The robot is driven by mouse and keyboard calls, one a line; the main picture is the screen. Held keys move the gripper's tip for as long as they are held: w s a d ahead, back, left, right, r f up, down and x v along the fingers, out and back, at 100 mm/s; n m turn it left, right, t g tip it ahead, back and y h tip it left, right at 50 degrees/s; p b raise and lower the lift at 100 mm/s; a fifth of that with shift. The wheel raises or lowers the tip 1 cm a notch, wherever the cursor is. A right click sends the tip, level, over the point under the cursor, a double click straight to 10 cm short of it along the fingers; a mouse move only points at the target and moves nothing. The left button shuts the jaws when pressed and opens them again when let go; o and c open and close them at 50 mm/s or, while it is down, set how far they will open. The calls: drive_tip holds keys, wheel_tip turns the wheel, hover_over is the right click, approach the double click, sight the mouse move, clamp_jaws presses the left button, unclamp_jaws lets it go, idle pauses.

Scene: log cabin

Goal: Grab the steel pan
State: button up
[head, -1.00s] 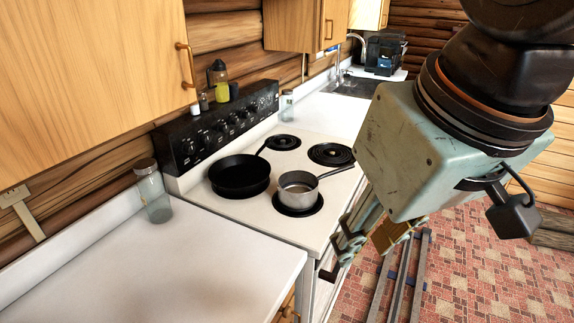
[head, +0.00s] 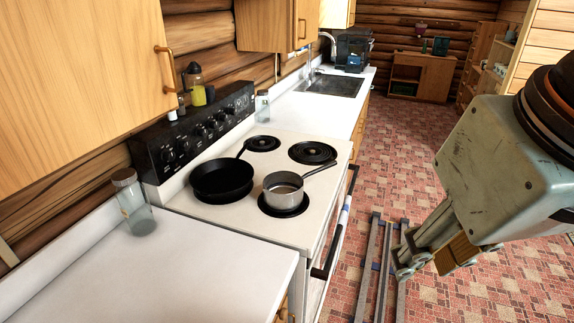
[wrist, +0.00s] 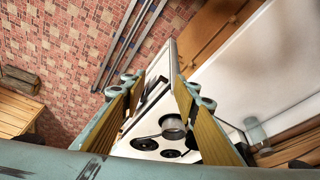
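The steel pan (head: 283,190) is a small grey saucepan with a dark handle pointing up and right. It sits on the stove's front near burner. In the wrist view the steel pan (wrist: 173,127) shows small and far off between the fingers. My gripper (head: 428,262) is over the floor to the right of the stove, well apart from the pan. In the wrist view my gripper (wrist: 160,86) has its two wood-coloured pads spread, with nothing between them.
A black skillet (head: 222,180) sits on the burner left of the pan, close to it. The stove (head: 245,223) has a front handle bar. A glass jar (head: 134,205) stands on the near counter (head: 200,262). Floor rails (head: 371,265) run beside the stove; the tiled floor is open.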

drive_tip(key=shift+d, duration=0.1)
idle(0.4)
drive_tip(key=w+d+f+n+t+h+b, duration=0.15)
drive_tip(key=w+d+n, duration=0.3)
drive_tip(key=w, duration=0.95)
drive_tip(key=w+d+r+n+t, duration=0.1)
drive_tip(key=w+d+n+t, duration=0.35)
drive_tip(key=w, duration=0.95)
drive_tip(key=w+d+f+n+h, duration=0.15)
drive_tip(key=w+d, duration=0.55)
drive_tip(key=w, duration=0.7)
drive_tip(key=w+f+n+t+y+b, duration=0.15)
drive_tip(key=w+f+n+y, duration=0.35)
drive_tip(key=w+f+n, duration=0.6)
wheel_tip(320, 180, down, 11)
drive_tip(key=w+a+n+y, duration=0.1)
drive_tip(key=n+y, duration=0.4)
drive_tip(key=y, duration=0.3)
drive_tip(key=shift+w+a+b, duration=0.15)
drive_tip(key=shift+a+b, duration=0.1)
drive_tip(key=shift+b, duration=0.05)
drive_tip(key=shift+w+a+f, duration=0.1)
